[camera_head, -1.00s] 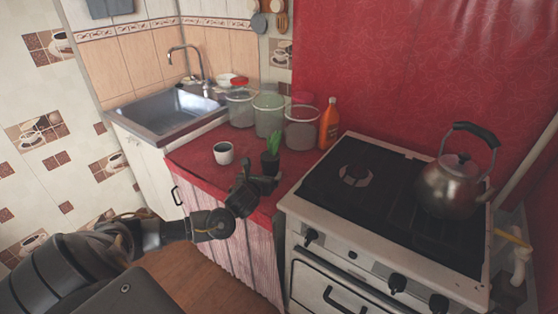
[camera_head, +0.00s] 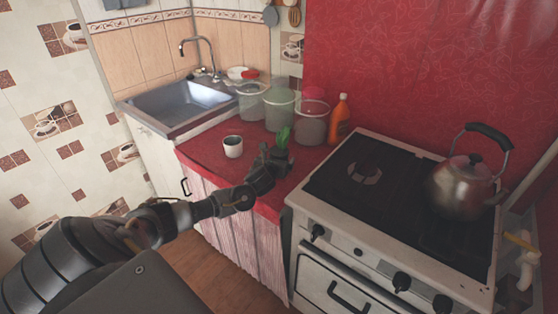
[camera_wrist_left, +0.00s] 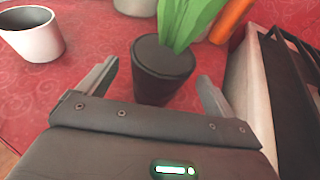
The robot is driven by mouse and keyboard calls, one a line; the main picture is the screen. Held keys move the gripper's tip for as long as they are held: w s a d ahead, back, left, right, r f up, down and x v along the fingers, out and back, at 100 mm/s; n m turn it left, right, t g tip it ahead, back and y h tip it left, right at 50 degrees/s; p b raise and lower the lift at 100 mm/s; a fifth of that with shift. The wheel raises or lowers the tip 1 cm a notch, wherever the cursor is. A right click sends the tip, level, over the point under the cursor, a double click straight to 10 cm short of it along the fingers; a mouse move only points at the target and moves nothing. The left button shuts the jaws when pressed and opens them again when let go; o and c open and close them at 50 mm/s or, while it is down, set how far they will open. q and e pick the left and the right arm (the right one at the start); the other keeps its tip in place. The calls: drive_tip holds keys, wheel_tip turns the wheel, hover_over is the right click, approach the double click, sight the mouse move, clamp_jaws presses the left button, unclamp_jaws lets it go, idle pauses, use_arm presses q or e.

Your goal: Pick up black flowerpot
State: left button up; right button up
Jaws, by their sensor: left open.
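The black flowerpot (camera_wrist_left: 162,75) with a green plant (camera_wrist_left: 185,22) stands upright on the red counter in the left wrist view. My left gripper (camera_wrist_left: 158,82) is open, with one finger on each side of the pot; I cannot tell whether either touches it. In the head view the gripper (camera_head: 274,165) hides most of the pot, and only the green leaves (camera_head: 283,137) show clearly above it. My right gripper is not in view.
A white cup (camera_head: 233,147) stands left of the pot; it also shows in the left wrist view (camera_wrist_left: 36,38). Clear buckets (camera_head: 279,108) and an orange bottle (camera_head: 340,119) stand behind. The stove (camera_head: 368,189) with a kettle (camera_head: 461,188) is at right.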

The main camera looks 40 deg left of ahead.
use_arm(q)
drive_tip(key=shift+x, duration=1.25)
drive_tip(key=shift+w+a, duration=0.15)
drive_tip(key=shift+w, duration=0.2)
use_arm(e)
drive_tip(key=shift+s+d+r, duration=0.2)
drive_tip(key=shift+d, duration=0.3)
use_arm(q)
drive_tip(key=c, duration=1.2)
drive_tip(key=shift+r, duration=0.1)
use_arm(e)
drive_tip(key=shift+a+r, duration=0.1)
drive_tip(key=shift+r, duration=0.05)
